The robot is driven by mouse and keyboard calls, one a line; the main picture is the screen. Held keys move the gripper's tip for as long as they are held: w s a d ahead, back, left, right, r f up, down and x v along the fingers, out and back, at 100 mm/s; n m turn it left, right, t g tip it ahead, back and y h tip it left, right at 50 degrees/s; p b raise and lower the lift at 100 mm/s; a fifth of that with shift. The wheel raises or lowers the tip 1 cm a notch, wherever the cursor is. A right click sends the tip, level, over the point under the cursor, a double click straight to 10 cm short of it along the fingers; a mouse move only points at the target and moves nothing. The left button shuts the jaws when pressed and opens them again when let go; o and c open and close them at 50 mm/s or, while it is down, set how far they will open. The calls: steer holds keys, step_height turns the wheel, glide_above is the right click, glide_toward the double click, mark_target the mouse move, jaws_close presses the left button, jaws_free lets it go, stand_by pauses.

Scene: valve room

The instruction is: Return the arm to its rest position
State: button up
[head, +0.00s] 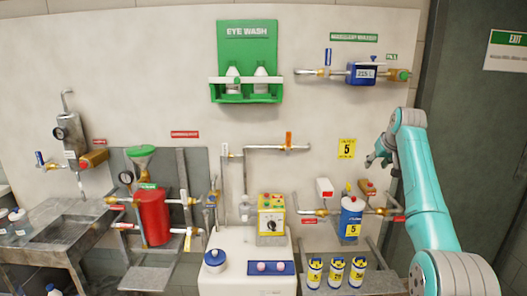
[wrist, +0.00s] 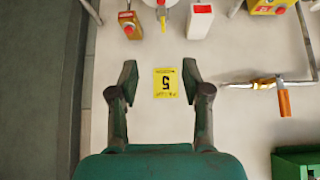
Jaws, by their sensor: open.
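My arm is teal with grey joint rings and rises on the right of the head view, bent at the elbow near the wall. My gripper (head: 374,160) points left in front of the wall, beside the yellow "5" sign (head: 347,149). In the wrist view my gripper (wrist: 158,80) has its two dark fingers spread wide, with nothing between them but the wall and the yellow sign (wrist: 166,83) beyond. It is open and empty, apart from the wall fittings as far as I can tell.
A blue cylinder (head: 351,219) with pipes and valves is below my gripper. A blue meter (head: 361,73) is on the wall above. A green eye wash station (head: 246,90), a red tank (head: 153,216), a control box (head: 271,220) and a sink (head: 60,232) are further left. A dark door is at right.

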steer(key=s+a+f+t, duration=0.1)
steer(key=s+a+f, duration=0.1)
steer(key=f, duration=0.8)
steer(key=s+a+f, duration=0.2)
steer(key=f, duration=0.8)
steer(key=s+a+f+t, duration=0.1)
steer(key=s+f, duration=0.1)
steer(key=f, duration=0.8)
steer(key=s+a+f+t, duration=0.1)
steer(key=s+a+f, duration=0.3)
steer(key=s+f, duration=0.65)
steer(key=s+a+f, duration=0.3)
steer(key=s+f, duration=0.6)
steer(key=s, duration=0.2)
steer(key=s+a+t, duration=0.1)
steer(key=s+a, duration=0.2)
steer(key=s, duration=1.2)
steer(key=s+a+t, duration=0.1)
steer(key=s+a, duration=0.2)
steer(key=s, duration=1.3)
steer(key=s+a+r+t, duration=0.1)
steer(key=s+r+t, duration=0.1)
steer(key=s+r, duration=1.7)
steer(key=shift+s+a+r, duration=0.35)
steer(key=shift+s, duration=0.2)
